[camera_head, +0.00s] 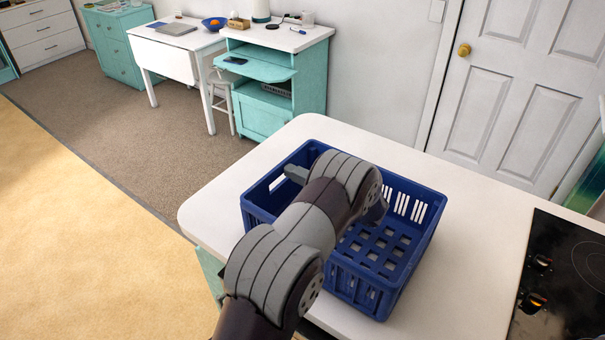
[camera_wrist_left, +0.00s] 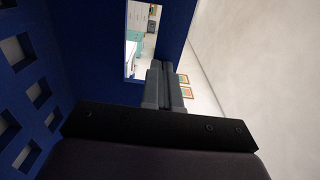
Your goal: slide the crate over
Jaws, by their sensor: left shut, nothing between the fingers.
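The blue plastic crate (camera_head: 425,195) stands upright on the white counter (camera_head: 470,290), its slotted floor visible and empty apart from my arm. My left arm reaches across it and hides its middle and much of its near left side. My left gripper (camera_head: 296,174) is at the inner side of the crate's far-left wall, by the handle slot. In the left wrist view the gripper (camera_wrist_left: 165,85) has its fingers together, with nothing between them, close to the blue wall (camera_wrist_left: 100,60). I cannot tell if they touch it. My right gripper is not in view.
A black cooktop (camera_head: 560,275) lies right of the crate, with white counter between. Bare counter also lies beyond the crate and to its left, up to the rounded edge. A teal cabinet (camera_head: 265,115) and a white door (camera_head: 520,100) are farther back.

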